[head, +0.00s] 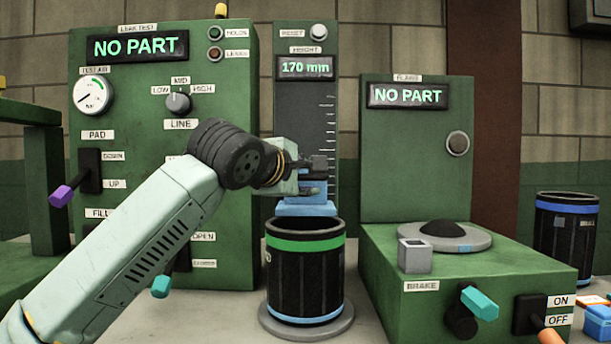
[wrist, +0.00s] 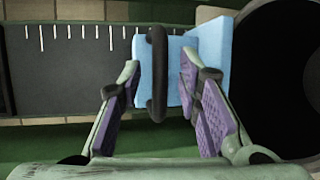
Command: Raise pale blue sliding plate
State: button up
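The pale blue sliding plate (head: 306,208) is on the height gauge's dark column, just above a black sleeve with a green band (head: 306,276). In the wrist view the plate (wrist: 209,55) carries an upright-looking black bar handle (wrist: 157,75). My gripper (wrist: 161,75) is open, with one purple-padded finger on each side of the handle and a visible gap to both. In the head view my gripper (head: 318,176) is in front of the plate and hides much of it. The height display (head: 305,68) reads 170 mm.
The leak test panel (head: 230,100) stands left, reading NO PART. The sleeve stands on a grey round base (head: 345,317). A blue-banded black bin-like sleeve (head: 566,240) is far right.

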jog(key=shift+w+d+f, duration=0.1)
jog(key=shift+w+d, duration=0.1)
jog(key=shift+w, duration=0.2)
grip_shut()
dwell(0.7)
